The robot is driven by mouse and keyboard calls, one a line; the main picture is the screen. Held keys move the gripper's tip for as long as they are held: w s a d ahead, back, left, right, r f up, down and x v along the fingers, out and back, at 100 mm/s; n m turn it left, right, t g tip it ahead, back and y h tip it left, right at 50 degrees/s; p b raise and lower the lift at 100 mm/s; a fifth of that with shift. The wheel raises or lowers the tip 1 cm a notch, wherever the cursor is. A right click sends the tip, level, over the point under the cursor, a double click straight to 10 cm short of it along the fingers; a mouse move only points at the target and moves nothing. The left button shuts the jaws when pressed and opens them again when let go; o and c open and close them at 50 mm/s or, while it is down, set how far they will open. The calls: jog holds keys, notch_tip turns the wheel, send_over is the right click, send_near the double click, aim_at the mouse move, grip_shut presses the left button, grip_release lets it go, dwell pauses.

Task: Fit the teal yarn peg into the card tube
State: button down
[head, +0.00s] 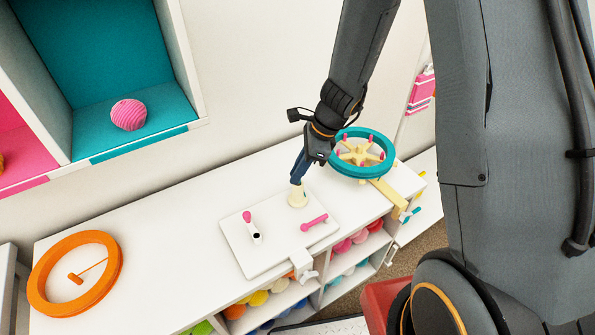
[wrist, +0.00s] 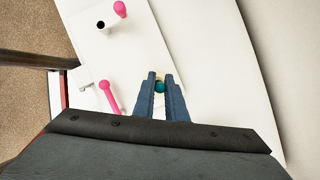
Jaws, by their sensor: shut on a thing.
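My gripper (head: 297,179) points down over the white board and is shut on a small teal thing (wrist: 159,87), the teal yarn peg, mostly hidden by the fingers. A cream cone-shaped piece (head: 297,198) stands directly under the fingertips on the board's far edge; a little cream also shows beyond the teal in the wrist view. I cannot tell whether the peg touches it. A white raised piece (head: 253,229) with a dark round hole (wrist: 100,25) is on the board, left of my gripper. Which piece is the card tube is not certain.
A pink knob (head: 247,216) stands by the hole and a pink pin (head: 314,222) lies on the white board (head: 270,262), clamped at the front. A teal wheel (head: 338,170) stands close right of my gripper. An orange ring (head: 38,289) lies far left; clear counter (head: 165,245) lies between.

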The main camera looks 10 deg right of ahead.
jog(key=shift+f+b, duration=0.45)
jog(key=shift+f, duration=0.05)
jog(key=c, duration=1.7)
grip_release()
jog(key=v, duration=0.7)
jog(key=shift+d+r+b, duration=0.15)
jog(key=shift+r+b, duration=0.2)
jog(key=shift+r, duration=0.05)
jog(key=shift+s, duration=0.1)
jog(key=s+d+n+h+b, duration=0.1)
jog(key=s+d+n, duration=0.1)
jog(key=s+n, duration=0.2)
jog(key=s+d+r+n+h+b, duration=0.1)
jog(key=s+d+n+h, duration=0.1)
jog(key=n, duration=0.7)
jog(key=s+d+r+n+h+b, duration=0.1)
jog(key=s+d+n, duration=0.2)
jog(key=s+n, duration=0.2)
jog(key=shift+s+r+n+t+h, duration=0.3)
jog(key=shift+n+t, duration=0.1)
jog(key=shift+n, duration=0.4)
